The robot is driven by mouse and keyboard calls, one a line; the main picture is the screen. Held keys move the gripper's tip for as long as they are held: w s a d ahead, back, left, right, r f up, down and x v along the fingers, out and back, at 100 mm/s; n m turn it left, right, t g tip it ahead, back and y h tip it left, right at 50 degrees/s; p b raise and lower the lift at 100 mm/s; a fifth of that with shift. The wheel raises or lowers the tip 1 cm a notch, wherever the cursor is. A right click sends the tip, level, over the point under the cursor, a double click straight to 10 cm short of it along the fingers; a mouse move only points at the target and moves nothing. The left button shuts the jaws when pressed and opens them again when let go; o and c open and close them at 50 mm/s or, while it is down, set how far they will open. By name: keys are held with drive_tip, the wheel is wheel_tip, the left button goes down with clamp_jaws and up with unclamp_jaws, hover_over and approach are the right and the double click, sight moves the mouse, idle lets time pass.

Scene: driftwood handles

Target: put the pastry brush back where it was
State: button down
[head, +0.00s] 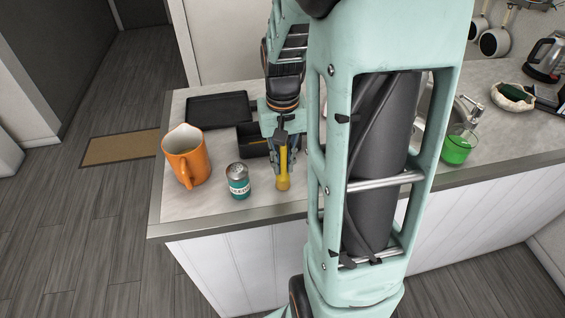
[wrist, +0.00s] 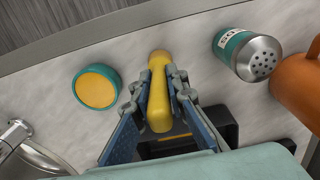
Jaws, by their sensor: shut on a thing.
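My gripper (head: 281,168) is shut on a yellow stick-like thing, which I take to be the pastry brush (head: 283,183). In the wrist view the brush (wrist: 159,62) runs between the two blue finger pads (wrist: 160,88), its rounded end pointing away from my gripper. No bristles show. In the head view it hangs roughly upright, near the counter's front edge; I cannot tell whether it touches the top. A black open bin (head: 252,140) stands just behind and left of my gripper; it shows partly under the fingers in the wrist view (wrist: 228,130).
A teal shaker (head: 238,183) and an orange jug (head: 185,160) stand left of my gripper. A black tray (head: 214,109) lies behind them. A round teal-and-yellow thing (wrist: 97,87) is beside the brush. A green cup (head: 457,148) stands by the sink at right.

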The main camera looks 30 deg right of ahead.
drive_tip(key=shift+f, duration=0.2)
drive_tip(key=c, duration=1.9)
unclamp_jaws()
drive_tip(key=shift+r, duration=0.1)
wheel_tip(320, 180, up, 12)
drive_tip(key=shift+r, duration=0.15)
